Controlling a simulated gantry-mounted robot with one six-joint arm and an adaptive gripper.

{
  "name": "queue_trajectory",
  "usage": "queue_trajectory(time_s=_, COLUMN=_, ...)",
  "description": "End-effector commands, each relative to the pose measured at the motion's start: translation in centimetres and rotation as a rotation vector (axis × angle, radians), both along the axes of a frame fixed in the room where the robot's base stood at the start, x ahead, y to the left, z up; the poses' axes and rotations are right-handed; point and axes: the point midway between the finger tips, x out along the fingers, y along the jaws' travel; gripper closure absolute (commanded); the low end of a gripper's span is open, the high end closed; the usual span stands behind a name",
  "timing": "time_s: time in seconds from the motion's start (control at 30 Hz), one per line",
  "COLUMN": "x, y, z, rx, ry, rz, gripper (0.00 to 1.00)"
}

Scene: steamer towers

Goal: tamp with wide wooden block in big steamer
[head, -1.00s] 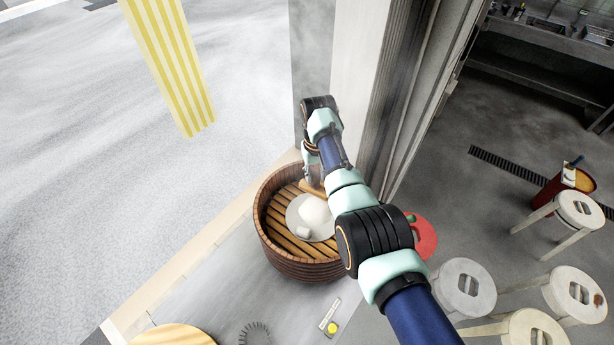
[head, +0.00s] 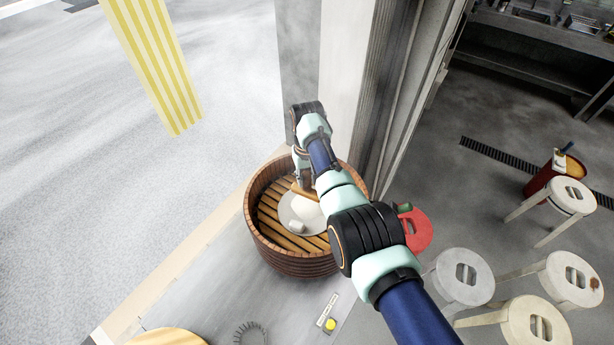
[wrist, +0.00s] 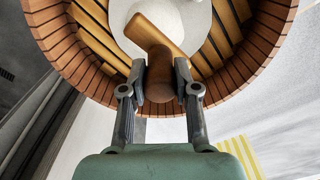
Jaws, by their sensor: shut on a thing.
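The big steamer (head: 290,265) is a round brown wooden tub with a slatted floor. A pale grey round sheet (head: 312,226) lies on the slats with a white rounded mound (head: 305,210) and a small pale lump (head: 296,226) on it. My gripper (wrist: 160,82) is shut on the handle of the wide wooden block (wrist: 152,33), over the far part of the steamer. In the head view, the block (head: 300,190) shows beside the mound, partly behind my arm. In the wrist view it overlaps the mound (wrist: 165,18); I cannot tell if they touch.
A pale wall post (head: 345,80) stands just behind the steamer. A red thing (head: 417,230) sits to its right, partly behind my arm. Several pale stools (head: 463,278) stand at the right. A yellow striped panel (head: 150,60) is at the upper left.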

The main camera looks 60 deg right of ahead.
Motion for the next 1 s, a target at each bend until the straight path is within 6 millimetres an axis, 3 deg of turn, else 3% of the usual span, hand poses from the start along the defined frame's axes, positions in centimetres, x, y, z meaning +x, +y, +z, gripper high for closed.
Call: queue_trajectory(time_s=1.0, x=0.02, y=-0.02, z=-0.66, rx=-0.001, ry=-0.001, rz=0.0, gripper=1.0)
